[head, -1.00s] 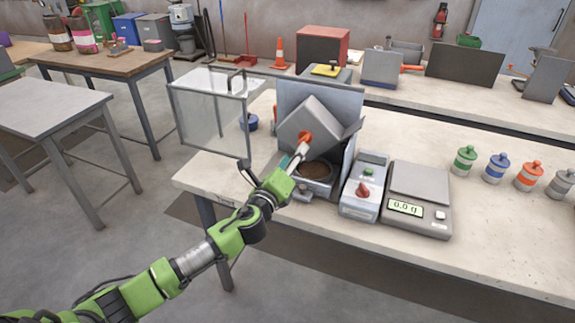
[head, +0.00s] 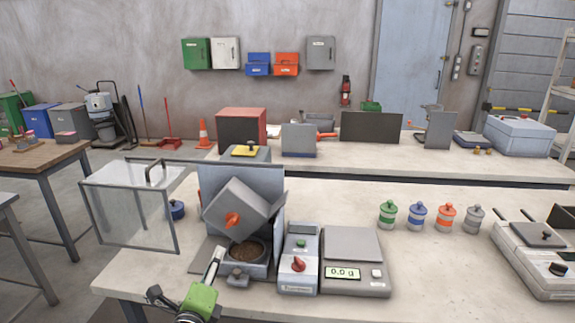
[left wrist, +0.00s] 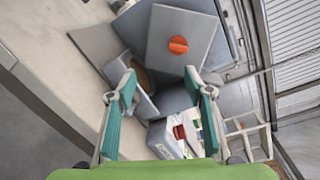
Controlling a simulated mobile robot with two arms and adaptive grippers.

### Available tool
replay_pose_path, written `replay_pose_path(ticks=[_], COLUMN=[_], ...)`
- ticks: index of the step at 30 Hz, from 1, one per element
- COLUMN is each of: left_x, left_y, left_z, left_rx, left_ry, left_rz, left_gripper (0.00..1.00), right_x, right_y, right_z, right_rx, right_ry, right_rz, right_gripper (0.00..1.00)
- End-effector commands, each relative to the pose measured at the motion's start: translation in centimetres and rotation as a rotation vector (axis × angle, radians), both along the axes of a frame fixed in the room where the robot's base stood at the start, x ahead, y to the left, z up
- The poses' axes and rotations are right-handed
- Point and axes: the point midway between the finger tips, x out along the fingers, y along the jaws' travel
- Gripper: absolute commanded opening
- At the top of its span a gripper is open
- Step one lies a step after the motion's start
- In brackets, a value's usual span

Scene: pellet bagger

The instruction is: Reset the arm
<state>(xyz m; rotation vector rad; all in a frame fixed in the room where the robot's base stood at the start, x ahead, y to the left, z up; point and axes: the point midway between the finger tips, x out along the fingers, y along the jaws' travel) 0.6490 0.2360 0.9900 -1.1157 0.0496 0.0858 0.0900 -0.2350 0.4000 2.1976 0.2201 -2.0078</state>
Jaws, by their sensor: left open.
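The pellet bagger has a tilted grey box (head: 240,200) with an orange knob (head: 232,219), which also shows in the left wrist view (left wrist: 178,45). Below it is a round opening with brown pellets (head: 246,251). A clear framed guard (head: 128,212) stands out to the left of the machine. My left gripper (head: 215,258) is in front of the bagger, below and left of the knob. In the left wrist view its two teal fingers (left wrist: 161,85) are apart with nothing between them. My right gripper is not in view.
A control box with a red knob (head: 298,264) and a scale reading 0.0 g (head: 351,245) stand right of the bagger. Several small lidded jars (head: 416,216) stand farther right. A sealer-like device (head: 540,260) is at the right edge. The bench front is clear between.

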Motion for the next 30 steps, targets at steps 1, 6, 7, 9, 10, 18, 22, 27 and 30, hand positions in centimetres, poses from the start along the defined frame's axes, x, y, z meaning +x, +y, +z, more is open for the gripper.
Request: replay_pose_path(ticks=[1, 6, 7, 9, 10, 18, 22, 27, 30], left_x=[-2.2, -12.1, -13.9, -17.9, -19.3, -29.7, -33.7, -36.8, -36.2], left_y=[-0.1, 0.6, 0.6, 0.4, 0.2, -1.4, -2.3, -3.2, -3.2], left_z=[-2.0, -9.5, -10.6, -12.6, -13.3, -16.2, -16.5, -17.7, -19.8], left_rx=[-0.157, -0.755, -0.841, -1.004, -1.060, -1.376, -1.472, -1.542, -1.533], left_ry=[0.062, 0.321, 0.363, 0.447, 0.477, 0.668, 0.734, 0.792, 0.797], left_rz=[0.057, 0.374, 0.433, 0.557, 0.603, 0.930, 1.059, 1.182, 1.186], left_gripper=[0.47, 0.47, 0.47, 0.47, 0.47, 0.47, 0.47, 0.47, 0.47], right_x=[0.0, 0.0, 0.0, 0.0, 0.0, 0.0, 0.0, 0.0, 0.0], right_y=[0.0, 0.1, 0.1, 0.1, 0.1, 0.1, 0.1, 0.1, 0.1], right_z=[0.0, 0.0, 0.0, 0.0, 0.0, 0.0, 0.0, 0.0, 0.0], right_rx=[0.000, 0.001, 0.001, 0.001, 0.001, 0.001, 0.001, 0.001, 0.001], right_ry=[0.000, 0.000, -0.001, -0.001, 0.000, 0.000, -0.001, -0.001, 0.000], right_rz=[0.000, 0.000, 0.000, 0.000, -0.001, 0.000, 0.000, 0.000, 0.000], right_gripper=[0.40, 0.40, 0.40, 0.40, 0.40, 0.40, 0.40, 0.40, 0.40])
